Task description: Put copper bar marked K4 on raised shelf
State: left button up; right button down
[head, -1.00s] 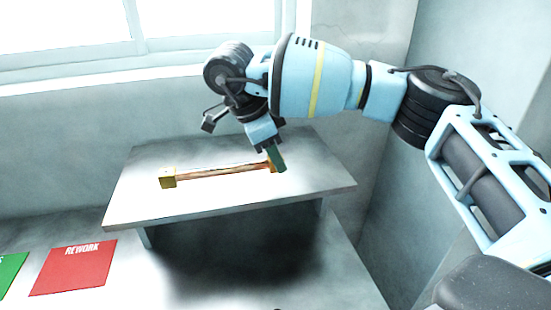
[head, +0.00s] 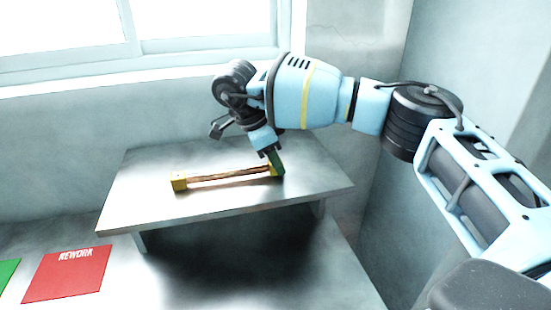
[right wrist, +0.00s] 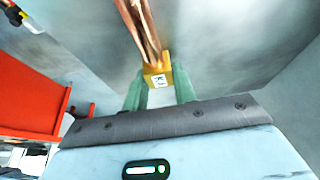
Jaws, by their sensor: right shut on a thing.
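The copper bar (head: 225,177) has a yellow block on each end and lies lengthwise over the raised shelf (head: 150,211) in the head view. My right gripper (head: 275,162) is shut on the yellow block at the bar's right end. In the right wrist view, the bar (right wrist: 140,25) runs away from the green fingers of the right gripper (right wrist: 160,92). A white label on its near block shows a K; the rest is hard to read. The bar is roughly level, at or just above the shelf top; I cannot tell whether it touches. My left gripper is out of view.
A red mat marked REWORK (head: 68,275) and part of a green mat (head: 8,272) lie on the lower bench at left. The shelf top is otherwise clear. A wall with a window stands behind, another wall at right. A red structure (right wrist: 40,95) shows in the right wrist view.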

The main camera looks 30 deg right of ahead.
dwell(0.3)
jog(key=c, duration=1.1)
grip_release()
jog(key=shift+f, duration=0.1)
jog(key=v, duration=1.2)
jog(key=shift+p, duration=0.35)
